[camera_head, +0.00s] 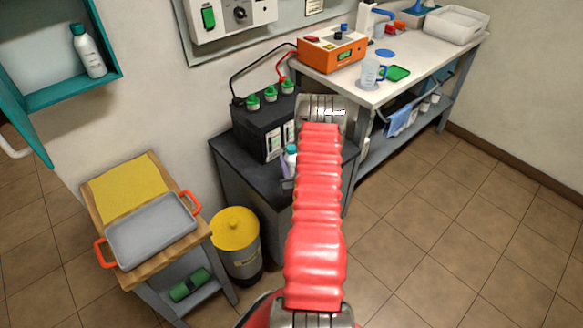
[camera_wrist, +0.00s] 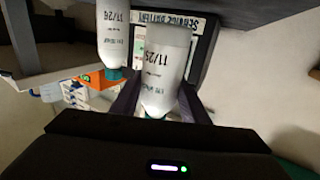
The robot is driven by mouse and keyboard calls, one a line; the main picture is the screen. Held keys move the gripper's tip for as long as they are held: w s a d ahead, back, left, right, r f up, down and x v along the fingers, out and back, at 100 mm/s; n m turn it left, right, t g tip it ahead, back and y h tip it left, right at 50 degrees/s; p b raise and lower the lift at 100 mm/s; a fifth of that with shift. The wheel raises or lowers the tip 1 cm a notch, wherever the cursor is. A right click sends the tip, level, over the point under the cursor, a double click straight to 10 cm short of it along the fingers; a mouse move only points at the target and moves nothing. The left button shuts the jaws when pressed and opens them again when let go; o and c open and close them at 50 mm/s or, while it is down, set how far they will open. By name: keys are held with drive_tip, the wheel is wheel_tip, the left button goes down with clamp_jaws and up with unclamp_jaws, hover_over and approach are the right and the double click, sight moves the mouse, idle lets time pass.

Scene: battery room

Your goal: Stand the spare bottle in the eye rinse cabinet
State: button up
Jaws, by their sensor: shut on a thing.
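The eye rinse cabinet (camera_head: 60,95) is teal, open and mounted on the wall at the upper left. One white bottle with a teal cap (camera_head: 90,52) stands inside it, with bare shelf to its left. In the wrist view my gripper (camera_wrist: 160,88) is shut on a white bottle (camera_wrist: 167,65), which shows upside down with a printed date. A second similar bottle (camera_wrist: 112,30) is close beside it on the left. In the head view a teal-capped bottle (camera_head: 291,155) shows in front of the black battery; my arm hides most of my gripper there, so I cannot tell which bottle this is.
The black battery (camera_head: 262,125) with green caps stands on a dark cabinet (camera_head: 235,180). A yellow-lidded bin (camera_head: 236,235) and a wooden trolley with a grey tray (camera_head: 152,230) stand left of it. A white bench (camera_head: 345,80) is behind. Floor at right is clear.

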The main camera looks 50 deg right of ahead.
drive_tip(key=shift+f, duration=1.75)
drive_tip(key=o, duration=1.3)
drive_tip(key=shift+f, duration=0.1)
drive_tip(key=shift+c, duration=0.2)
drive_tip(key=v, duration=1.2)
drive_tip(key=shift+o, duration=0.4)
